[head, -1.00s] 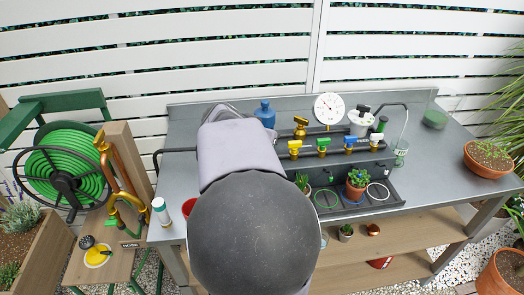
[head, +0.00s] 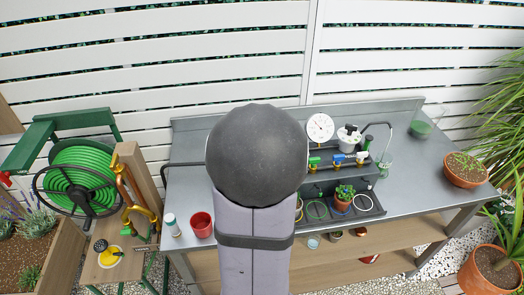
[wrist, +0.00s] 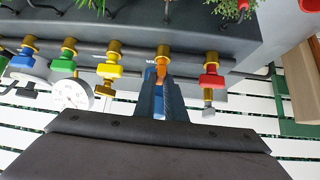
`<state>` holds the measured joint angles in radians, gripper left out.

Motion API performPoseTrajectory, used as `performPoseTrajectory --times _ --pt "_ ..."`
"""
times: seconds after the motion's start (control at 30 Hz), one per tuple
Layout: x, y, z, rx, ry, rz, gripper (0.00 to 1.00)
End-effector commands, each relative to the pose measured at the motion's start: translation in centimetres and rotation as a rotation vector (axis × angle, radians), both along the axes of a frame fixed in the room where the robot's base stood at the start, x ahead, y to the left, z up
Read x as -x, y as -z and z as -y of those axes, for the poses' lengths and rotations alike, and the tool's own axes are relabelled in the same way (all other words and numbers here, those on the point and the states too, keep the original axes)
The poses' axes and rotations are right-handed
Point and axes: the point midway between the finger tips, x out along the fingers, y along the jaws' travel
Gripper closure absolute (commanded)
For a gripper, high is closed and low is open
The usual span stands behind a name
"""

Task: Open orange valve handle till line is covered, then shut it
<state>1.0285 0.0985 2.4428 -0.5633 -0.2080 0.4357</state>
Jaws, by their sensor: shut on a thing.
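The orange valve handle (wrist: 162,69) sits below a brass fitting on the dark pipe in the wrist view. My gripper (wrist: 159,82) has its blue-grey fingers shut on this handle. A red handle (wrist: 211,80) is to its right, a yellow one (wrist: 109,70) to its left. In the head view my arm hides the gripper and the orange handle. Green (head: 314,162) and blue (head: 337,160) handles show right of my arm. A clear glass (head: 385,165) stands below the curved spout; I cannot make out a line or level on it.
A round gauge (head: 320,128) stands behind the valves. A black tray (head: 372,210) with a potted plant (head: 344,194) lies in front. A red cup (head: 200,224) and a white bottle (head: 172,226) stand at the bench's left.

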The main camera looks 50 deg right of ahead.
Motion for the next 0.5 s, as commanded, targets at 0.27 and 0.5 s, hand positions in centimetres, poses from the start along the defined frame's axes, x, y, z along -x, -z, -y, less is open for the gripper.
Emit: performPoseTrajectory --times 0.27,0.5 --pt "0.28 -0.26 0.07 -0.003 -0.068 -0.003 1.00" --pt "0.23 -0.07 -0.03 -0.003 -0.093 0.003 1.00"
